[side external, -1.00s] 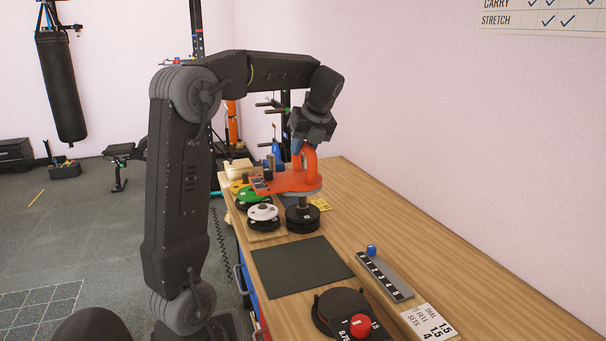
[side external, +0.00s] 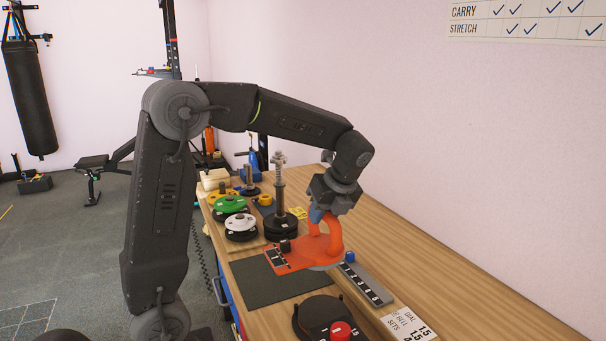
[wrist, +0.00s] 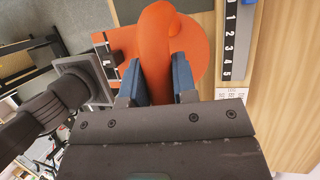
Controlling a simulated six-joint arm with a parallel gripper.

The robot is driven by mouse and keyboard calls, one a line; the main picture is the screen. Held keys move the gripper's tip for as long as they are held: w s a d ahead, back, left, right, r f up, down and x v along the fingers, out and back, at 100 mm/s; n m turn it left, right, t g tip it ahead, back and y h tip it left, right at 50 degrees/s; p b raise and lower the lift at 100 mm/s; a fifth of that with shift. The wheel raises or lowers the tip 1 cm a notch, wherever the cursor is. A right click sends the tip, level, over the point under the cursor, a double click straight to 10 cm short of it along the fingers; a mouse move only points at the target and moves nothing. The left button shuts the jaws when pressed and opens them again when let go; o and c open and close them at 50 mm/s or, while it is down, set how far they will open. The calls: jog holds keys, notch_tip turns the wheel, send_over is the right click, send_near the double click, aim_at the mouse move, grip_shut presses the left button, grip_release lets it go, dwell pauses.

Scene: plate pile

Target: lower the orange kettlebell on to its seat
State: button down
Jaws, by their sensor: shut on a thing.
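The orange kettlebell (side external: 325,250) hangs upright in the side view, its flat base above the bench between the dark mat and the numbered grey strip. My gripper (side external: 319,214) is shut on its handle from above. In the wrist view the orange handle (wrist: 156,45) lies between the two blue fingers of my gripper (wrist: 157,88). A black round stand with a red knob (side external: 341,331), which looks like the seat, is at the near end of the bench, below and nearer than the kettlebell. The frame edge cuts it off. The kettlebell's underside is hidden.
A tall post with black discs (side external: 281,226) stands behind the kettlebell. Green and white discs (side external: 240,224) lie to its left. The grey numbered strip (side external: 368,283) with a blue knob and a printed card (side external: 405,325) are on the right. The dark mat (side external: 262,284) is bare.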

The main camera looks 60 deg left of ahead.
aim_at(329, 268)
jog(key=d+f, duration=0.1)
jog(key=d, duration=0.1)
jog(key=s+d+f, duration=0.1)
jog(key=d+f, duration=0.3)
jog(key=shift+s+d, duration=0.1)
jog(key=shift+s, duration=0.2)
jog(key=shift+f, duration=0.85)
jog(key=shift+f, duration=1.95)
dwell(1.0)
jog(key=c, duration=0.8)
grip_release()
jog(key=v, duration=1.3)
jog(key=shift+w+d+r, duration=0.15)
jog(key=shift+d+r, duration=0.1)
jog(key=shift+r, duration=0.05)
